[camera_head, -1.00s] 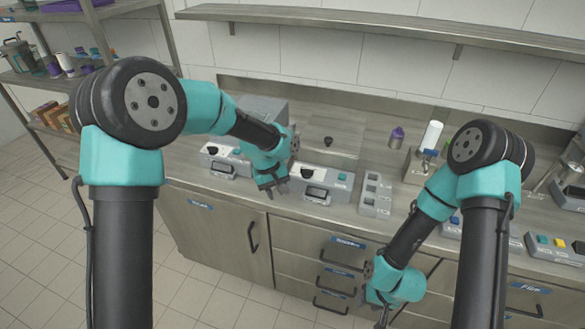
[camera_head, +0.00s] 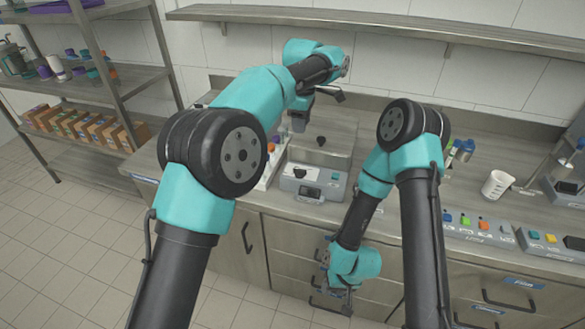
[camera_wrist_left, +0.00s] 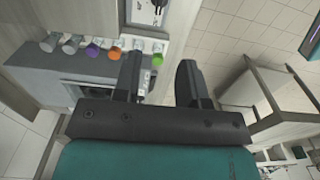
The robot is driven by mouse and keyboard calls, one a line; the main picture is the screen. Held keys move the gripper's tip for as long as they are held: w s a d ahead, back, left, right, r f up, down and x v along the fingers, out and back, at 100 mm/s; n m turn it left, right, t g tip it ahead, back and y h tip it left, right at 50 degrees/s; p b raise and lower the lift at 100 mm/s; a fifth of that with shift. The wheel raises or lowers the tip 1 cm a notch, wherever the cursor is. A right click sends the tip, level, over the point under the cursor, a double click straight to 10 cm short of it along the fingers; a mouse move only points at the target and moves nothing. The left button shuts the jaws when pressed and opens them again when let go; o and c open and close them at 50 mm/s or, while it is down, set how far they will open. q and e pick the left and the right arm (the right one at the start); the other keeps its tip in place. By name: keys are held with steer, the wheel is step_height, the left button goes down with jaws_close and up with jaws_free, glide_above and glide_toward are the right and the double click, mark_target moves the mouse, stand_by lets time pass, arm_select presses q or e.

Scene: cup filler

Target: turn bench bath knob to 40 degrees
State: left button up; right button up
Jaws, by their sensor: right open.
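The grey unit (camera_head: 313,178), apparently the bench bath, stands at the counter's front edge. Its front has a black knob (camera_head: 300,172) and a small dark display (camera_head: 308,192) too small to read. A flat lid with a black handle (camera_head: 321,140) lies behind the front panel. My left gripper (camera_head: 298,122) points down above the back left of the unit, apart from the knob. Its fingers are apart and empty in the left wrist view (camera_wrist_left: 160,80). My right gripper (camera_head: 338,297) hangs low before the drawers, open and apart from the unit.
Tubes with purple, orange and green caps (camera_wrist_left: 115,50) stand in a row in the left wrist view, close to my left fingers. A beaker (camera_head: 497,184) and a button panel (camera_head: 478,226) are on the right counter. A wall shelf (camera_head: 400,25) hangs above.

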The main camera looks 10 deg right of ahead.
mark_target(300, 169)
arm_select(q)
step_height(300, 169, down, 18)
steer(key=shift+r, duration=0.25)
stand_by(0.7)
steer(key=shift+c, duration=0.4)
jaws_close()
